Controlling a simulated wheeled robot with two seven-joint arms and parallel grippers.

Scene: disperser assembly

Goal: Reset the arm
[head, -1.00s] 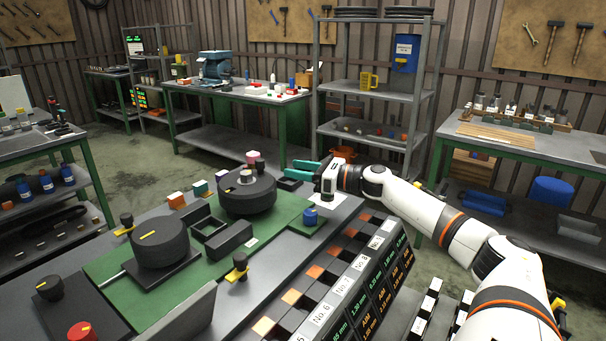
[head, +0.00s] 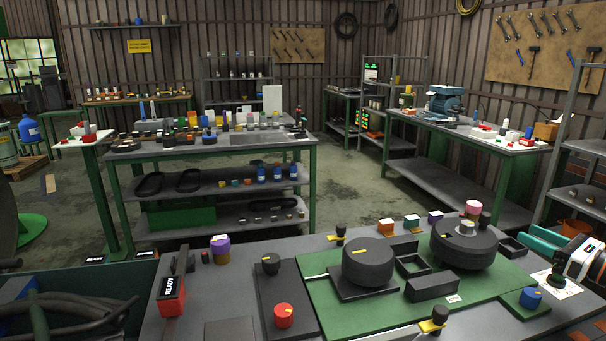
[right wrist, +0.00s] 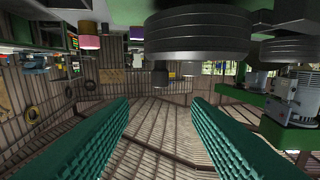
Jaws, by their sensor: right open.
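My right gripper (head: 545,241) is at the right edge of the head view, with its teal fingers pointing left beside the far right corner of the green work board (head: 410,322). In the right wrist view (right wrist: 158,103) its two ribbed teal fingers stand wide apart with nothing between them. That view is upside down, and a dark round disc unit (right wrist: 200,38) shows close by the fingers. Most of the right arm is outside the head view. My left gripper and left arm are not in view.
The board holds two black round units (head: 368,262) (head: 463,247), a black block (head: 432,287) and a blue knob (head: 530,297). A red button (head: 283,315) and a red READY box (head: 171,296) stand left. A grey bench (head: 215,147) stands behind, across open floor.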

